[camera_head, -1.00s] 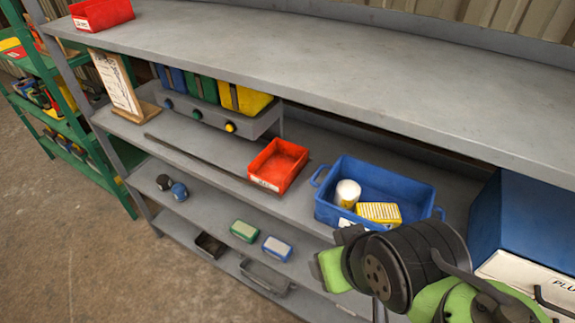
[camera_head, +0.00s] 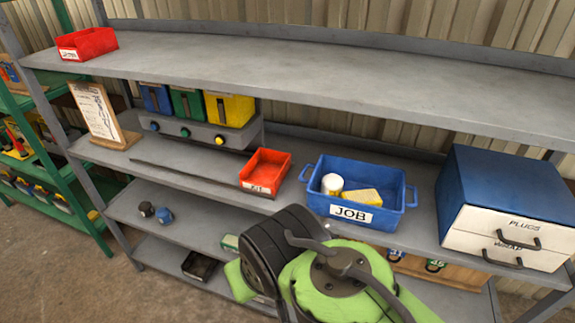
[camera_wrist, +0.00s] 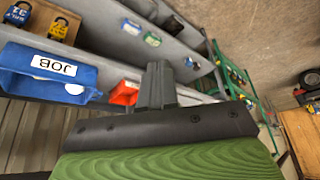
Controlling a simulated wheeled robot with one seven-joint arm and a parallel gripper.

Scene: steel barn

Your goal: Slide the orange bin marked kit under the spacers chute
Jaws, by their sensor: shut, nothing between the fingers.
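The orange-red bin marked KIT (camera_head: 265,172) sits on the middle shelf, at the right end of a dark strip along that shelf. It also shows in the wrist view (camera_wrist: 123,93), just left of my fingers. Blue (camera_head: 155,98), green (camera_head: 187,103) and yellow (camera_head: 229,109) chutes stand in a grey unit to the bin's left and behind it. I cannot read which is the spacers chute. My gripper (camera_wrist: 156,85) is shut and empty in the wrist view, apart from the bin. In the head view my arm hides the fingers.
A blue JOB tub (camera_head: 357,197) holding a white tub and a yellow item stands right of the bin. A blue drawer cabinet (camera_head: 508,208) stands farther right. A clipboard stand (camera_head: 98,118) is left of the chutes. Another red bin (camera_head: 87,44) sits on the top shelf.

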